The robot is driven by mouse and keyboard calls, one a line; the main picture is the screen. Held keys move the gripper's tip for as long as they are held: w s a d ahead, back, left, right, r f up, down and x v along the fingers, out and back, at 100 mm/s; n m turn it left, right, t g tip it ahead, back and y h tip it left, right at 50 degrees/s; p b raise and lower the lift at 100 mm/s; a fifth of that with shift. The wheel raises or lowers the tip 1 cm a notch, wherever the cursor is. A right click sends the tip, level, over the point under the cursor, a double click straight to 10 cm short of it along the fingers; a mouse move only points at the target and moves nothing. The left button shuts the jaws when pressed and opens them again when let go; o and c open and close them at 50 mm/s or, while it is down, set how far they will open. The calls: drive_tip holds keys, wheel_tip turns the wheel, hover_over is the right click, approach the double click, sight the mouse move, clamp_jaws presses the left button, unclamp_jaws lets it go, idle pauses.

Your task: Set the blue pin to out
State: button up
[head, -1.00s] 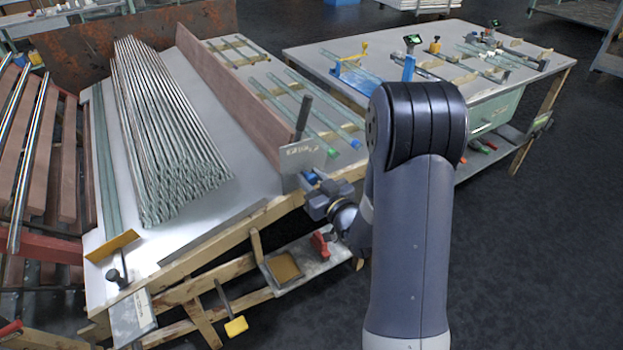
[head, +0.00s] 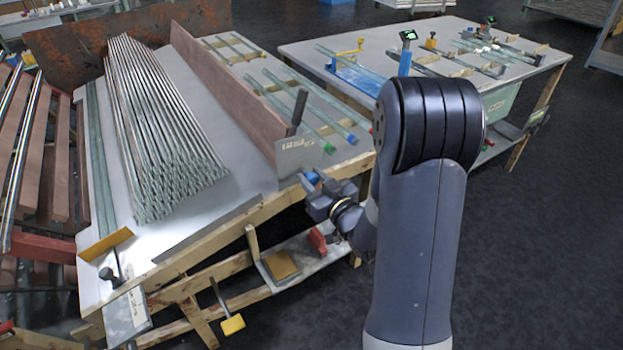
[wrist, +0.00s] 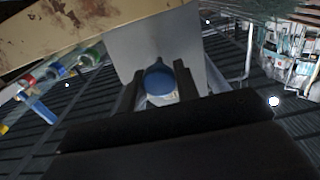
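The blue pin (head: 309,179) sits at the metal plate (head: 297,154) on the near end of the sloped bench. In the wrist view its round blue cap (wrist: 159,80) lies between my two dark fingers, in front of the grey plate (wrist: 168,42). My gripper (head: 316,187) is at the pin, with one finger on either side of the cap. I cannot tell whether the fingers press on it or stand just clear. The pin's shaft is hidden behind the cap, so how far it sticks out is not clear.
A bundle of glass tubes (head: 155,130) lies on the sloped bench, beside a brown board (head: 225,95). A second table (head: 450,45) with tubes and fixtures stands behind on the right. A red part (head: 317,240) is just below my gripper. The right floor is clear.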

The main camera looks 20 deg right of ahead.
drive_tip(key=o, duration=0.4)
drive_tip(key=shift+s, duration=0.1)
drive_tip(key=v, duration=1)
drive_tip(key=shift+s, duration=0.3)
drive_tip(key=shift+w, duration=0.15)
drive_tip(key=x, duration=1.1)
drive_tip(key=shift+w+p, duration=0.35)
drive_tip(key=shift+p, duration=0.1)
drive_tip(key=shift+s, duration=0.15)
